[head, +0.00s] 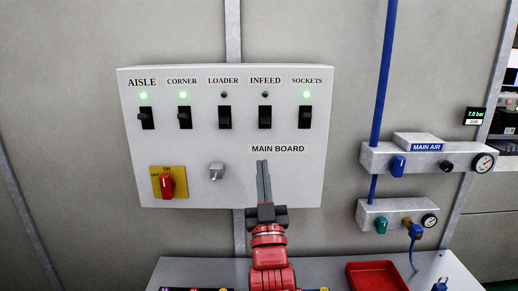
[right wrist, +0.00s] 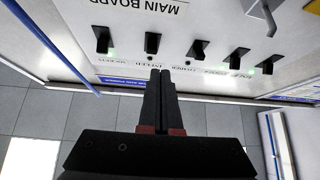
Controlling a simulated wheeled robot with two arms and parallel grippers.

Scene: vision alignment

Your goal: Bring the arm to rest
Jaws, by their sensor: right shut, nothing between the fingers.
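My right gripper (head: 262,181) is raised in front of the lower part of the main board (head: 220,192), its fingers pointing up. The fingers are shut together with nothing between them. In the right wrist view the shut fingers (right wrist: 160,82) show below the row of switches, which appears upside down there. I cannot tell whether the fingertips touch the board. My right arm (head: 269,262) is red and comes up from the bottom of the head view. My left gripper is not in view.
The board bears several black switches (head: 225,117), a red rotary knob (head: 167,184) and a grey lever (head: 216,172). Green lights glow over AISLE, CORNER and SOCKETS. Air units (head: 427,157) hang at right. Below are a bench (head: 200,268) and red tray (head: 376,275).

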